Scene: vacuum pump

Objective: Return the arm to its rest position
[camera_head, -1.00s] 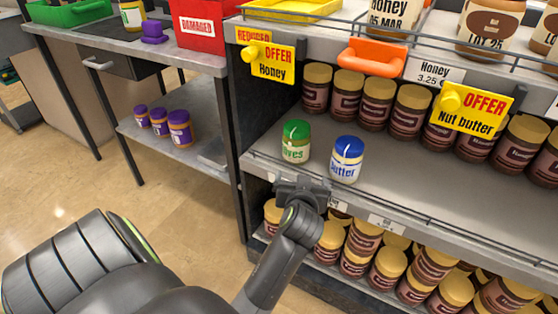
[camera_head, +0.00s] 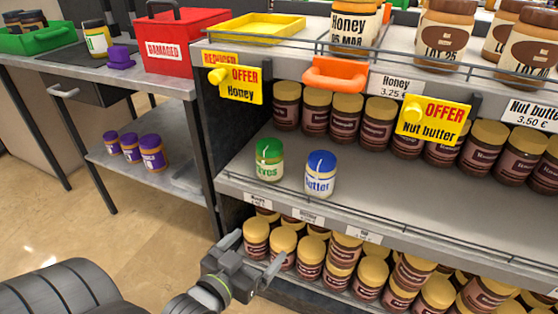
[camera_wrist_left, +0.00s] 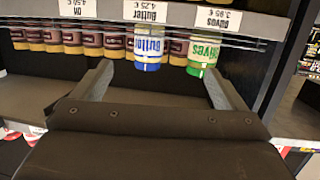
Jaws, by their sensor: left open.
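My left gripper (camera_head: 256,258) is open and empty in the head view. It hangs in front of the shelf unit, below and a little left of the two jars on the middle shelf. Its open fingers also show in the left wrist view (camera_wrist_left: 158,85), with nothing between them. A green-lidded jar (camera_head: 269,162) and a blue-lidded jar (camera_head: 320,176) stand upright near the front left of that shelf, apart from my gripper. The left wrist view shows the blue-lidded jar (camera_wrist_left: 150,45) and the green-lidded jar (camera_wrist_left: 203,52) upside down. My right gripper is not in view.
The middle shelf (camera_head: 420,210) has a low wire rail along its front edge. Brown jars (camera_head: 345,250) fill the lower shelf close to my gripper. A side table (camera_head: 150,85) with a red box (camera_head: 183,40) stands at left. Open floor (camera_head: 120,240) lies in front of it.

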